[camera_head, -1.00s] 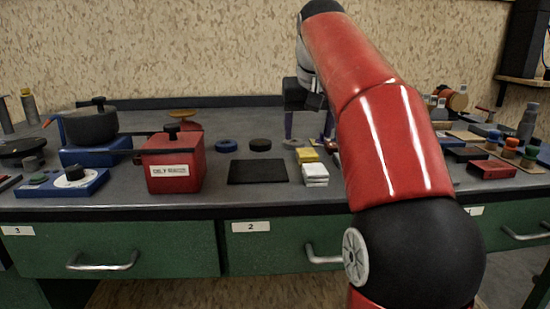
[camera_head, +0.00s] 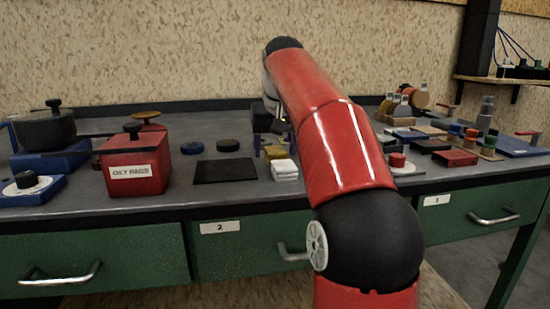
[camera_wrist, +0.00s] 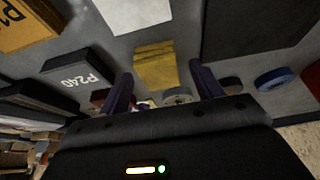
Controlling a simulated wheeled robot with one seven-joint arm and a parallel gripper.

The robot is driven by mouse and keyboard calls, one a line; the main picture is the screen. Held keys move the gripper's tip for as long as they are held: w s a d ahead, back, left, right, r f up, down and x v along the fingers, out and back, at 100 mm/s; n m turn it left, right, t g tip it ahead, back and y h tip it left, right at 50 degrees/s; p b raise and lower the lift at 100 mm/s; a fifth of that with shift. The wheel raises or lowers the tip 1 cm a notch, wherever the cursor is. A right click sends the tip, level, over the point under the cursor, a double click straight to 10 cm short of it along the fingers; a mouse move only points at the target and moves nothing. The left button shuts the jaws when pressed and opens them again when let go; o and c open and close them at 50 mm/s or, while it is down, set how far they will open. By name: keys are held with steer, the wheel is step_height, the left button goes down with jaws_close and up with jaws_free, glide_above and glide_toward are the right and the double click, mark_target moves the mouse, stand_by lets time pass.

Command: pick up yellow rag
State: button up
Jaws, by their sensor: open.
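The yellow rag (camera_head: 274,153) is a small folded stack on the grey bench top, just behind a folded white rag. My gripper (camera_head: 268,141) hangs over the bench close behind and above the yellow rag, partly hidden by my arm. In the wrist view the yellow rag (camera_wrist: 156,70) lies beyond and between the tips of my two purple fingers (camera_wrist: 163,76). The fingers are spread apart with nothing between them. I cannot tell the exact height of the fingertips above the rag.
The white rag (camera_head: 285,170) and a black mat (camera_head: 225,171) lie close by. A red "OILY RAGS" can (camera_head: 135,167) stands left. Dark and blue discs (camera_head: 192,148) lie behind the mat. A P240 block (camera_wrist: 80,68) is near the rag. Sanding blocks and tools crowd the right.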

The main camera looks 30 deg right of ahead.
mark_target(276, 150)
steer(key=shift+c, duration=0.3)
steer(key=c, duration=1)
step_height(276, 150, up, 10)
steer(key=p, duration=0.5)
steer(key=o, duration=0.3)
steer(key=shift+c, duration=1.1)
